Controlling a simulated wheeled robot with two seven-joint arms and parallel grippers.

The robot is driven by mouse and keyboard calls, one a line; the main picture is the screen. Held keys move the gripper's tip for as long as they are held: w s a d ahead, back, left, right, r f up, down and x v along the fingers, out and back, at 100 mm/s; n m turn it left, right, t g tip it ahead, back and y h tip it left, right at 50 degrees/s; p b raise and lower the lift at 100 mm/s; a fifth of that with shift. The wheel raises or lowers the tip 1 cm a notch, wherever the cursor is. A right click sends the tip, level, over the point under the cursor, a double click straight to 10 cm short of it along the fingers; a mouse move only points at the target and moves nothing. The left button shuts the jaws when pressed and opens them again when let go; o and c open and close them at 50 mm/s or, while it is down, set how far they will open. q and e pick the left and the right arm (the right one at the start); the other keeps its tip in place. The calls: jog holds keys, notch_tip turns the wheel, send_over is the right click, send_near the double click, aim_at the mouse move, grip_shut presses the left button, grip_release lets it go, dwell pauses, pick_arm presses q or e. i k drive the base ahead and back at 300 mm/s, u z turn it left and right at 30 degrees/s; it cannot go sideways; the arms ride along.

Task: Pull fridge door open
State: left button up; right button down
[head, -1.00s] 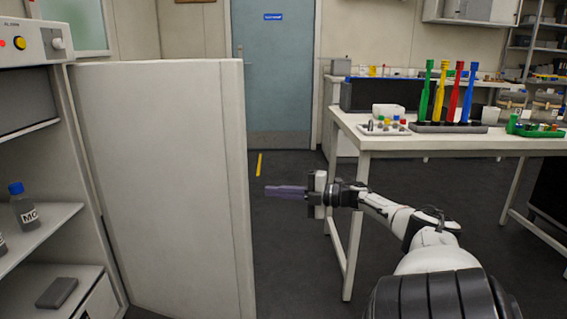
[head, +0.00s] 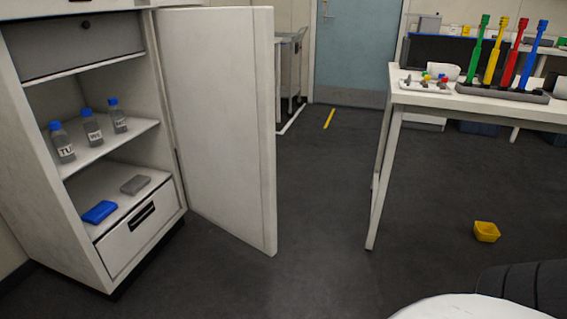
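The white fridge (head: 118,157) stands at the left of the head view. Its door (head: 222,125) is swung wide open, hinged on the fridge's right side, with its free edge standing out over the floor. The shelves inside are in plain sight. Several bottles with blue caps (head: 92,126) stand on the middle shelf. A blue case (head: 99,212) and a grey case (head: 135,185) lie on the shelf below, above a white drawer (head: 140,230). Neither gripper is in view; only a part of my own arm shows at the bottom right.
A white table (head: 480,108) stands at the right with a rack of green, yellow, red and blue tools. The dark floor (head: 320,210) between door and table is clear.

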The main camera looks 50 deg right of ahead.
aim_at(217, 64)
jog(key=z, duration=0.8)
jog(key=i, duration=1.2)
jog(key=u, duration=0.3)
